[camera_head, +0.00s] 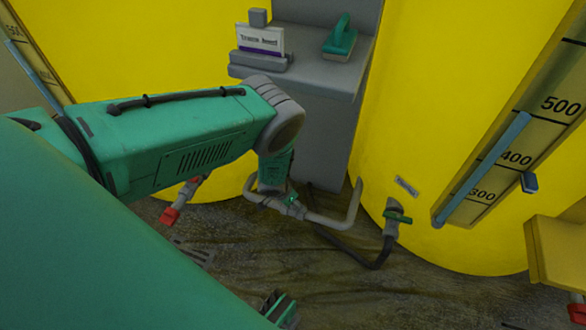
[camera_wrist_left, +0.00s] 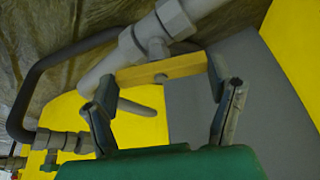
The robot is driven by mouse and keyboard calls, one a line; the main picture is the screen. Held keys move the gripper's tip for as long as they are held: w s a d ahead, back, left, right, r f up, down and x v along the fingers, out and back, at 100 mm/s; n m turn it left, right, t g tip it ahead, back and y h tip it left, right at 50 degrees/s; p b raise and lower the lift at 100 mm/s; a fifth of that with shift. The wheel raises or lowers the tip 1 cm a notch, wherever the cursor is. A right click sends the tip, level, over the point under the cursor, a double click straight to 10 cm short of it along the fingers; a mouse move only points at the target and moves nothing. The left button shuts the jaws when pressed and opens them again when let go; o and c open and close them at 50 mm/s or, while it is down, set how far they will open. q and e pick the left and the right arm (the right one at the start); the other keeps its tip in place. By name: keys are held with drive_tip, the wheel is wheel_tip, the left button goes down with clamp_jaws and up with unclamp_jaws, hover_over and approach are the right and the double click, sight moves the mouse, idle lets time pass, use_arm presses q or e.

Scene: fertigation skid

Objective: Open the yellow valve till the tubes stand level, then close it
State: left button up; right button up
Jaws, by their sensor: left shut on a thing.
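The yellow valve handle (camera_wrist_left: 160,71) shows in the left wrist view as a flat bar across a grey pipe (camera_wrist_left: 122,60), at a slant to it. My left gripper (camera_wrist_left: 165,92) is shut on the handle, one finger at each end. In the head view my left gripper (camera_head: 275,185) is at the low pipe (camera_head: 335,222) between two yellow tanks and hides the handle. The right sight tube (camera_head: 485,165) has a blue column topping out near the 500 mark. The left sight tube (camera_head: 30,68) is partly cut off; its column reaches near its 500 mark.
A grey stand (camera_head: 315,110) between the tanks holds a label sign (camera_head: 262,40) and a green-handled tool (camera_head: 341,40). A green-handled valve (camera_head: 396,217) with a black hose is at the right tank. A red-ended fitting (camera_head: 171,214) is below my left arm.

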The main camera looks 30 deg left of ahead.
use_arm(q)
drive_tip(key=m, duration=0.2)
drive_tip(key=m+g+h, duration=0.1)
drive_tip(key=m, duration=0.1)
drive_tip(key=m+h, duration=0.1)
drive_tip(key=m, duration=0.1)
drive_tip(key=shift+s+a+f+m, duration=0.1)
drive_tip(key=shift+a+f+m, duration=0.05)
drive_tip(key=shift+a+m, duration=0.15)
drive_tip(key=m+g, duration=0.1)
drive_tip(key=m, duration=0.2)
drive_tip(key=m+g+h, duration=0.1)
drive_tip(key=m, duration=0.2)
drive_tip(key=shift+a, duration=0.1)
drive_tip(key=shift+w, duration=0.2)
drive_tip(key=o, duration=1)
drive_tip(key=shift+o, duration=1.1)
drive_tip(key=shift+w, duration=0.1)
drive_tip(key=shift+r, duration=0.25)
drive_tip(key=v, duration=0.6)
drive_tip(key=shift+a+r, duration=0.35)
